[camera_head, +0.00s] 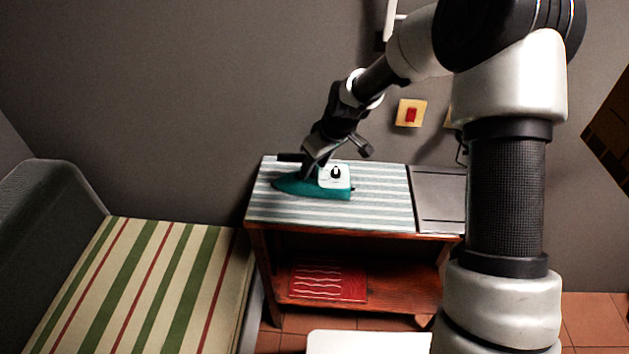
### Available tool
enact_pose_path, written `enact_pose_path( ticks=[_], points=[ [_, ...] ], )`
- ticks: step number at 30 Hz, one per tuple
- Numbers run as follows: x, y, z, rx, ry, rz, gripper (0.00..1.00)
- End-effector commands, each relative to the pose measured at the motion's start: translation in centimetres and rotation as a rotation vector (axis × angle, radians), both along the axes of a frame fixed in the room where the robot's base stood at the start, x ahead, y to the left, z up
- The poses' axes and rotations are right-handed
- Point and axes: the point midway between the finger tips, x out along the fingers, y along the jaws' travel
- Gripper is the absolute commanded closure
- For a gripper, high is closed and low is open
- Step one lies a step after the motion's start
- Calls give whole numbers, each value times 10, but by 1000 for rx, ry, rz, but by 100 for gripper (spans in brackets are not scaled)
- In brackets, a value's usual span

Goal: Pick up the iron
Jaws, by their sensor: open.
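The iron (312,188) has a teal base and a white rear part with a dark mark. It lies flat on the striped cloth top of a wooden table (380,205), its narrow end to the left. My gripper (312,165) is open just above the iron, with its fingers coming down over the iron's upper part from behind. One finger overlaps the iron in the picture. I cannot tell whether the fingers touch it or stand around its handle, as the gripper hides that part.
A grey panel (438,190) covers the table's right end. A red patterned item (328,282) lies on the lower shelf. A striped cushioned seat (140,280) stands to the left. The wall behind carries a yellow plate with a red centre (411,113). The table's front strip is clear.

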Motion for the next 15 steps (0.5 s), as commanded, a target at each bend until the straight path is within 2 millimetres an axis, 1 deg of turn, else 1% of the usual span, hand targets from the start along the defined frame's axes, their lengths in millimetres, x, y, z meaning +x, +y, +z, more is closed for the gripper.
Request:
enact_pose_path(
  ticks=[1, 5, 6, 8, 15],
  points=[
    [0, 0, 0, 0, 0, 0, 62],
    [0, 0, 0, 0, 1, 0, 84],
    [0, 0, 0, 0, 1, 0, 91],
    [0, 0, 0, 0, 0, -1, 100],
    [-1, 0, -1, 1, 4, -2, 100]
  ],
)
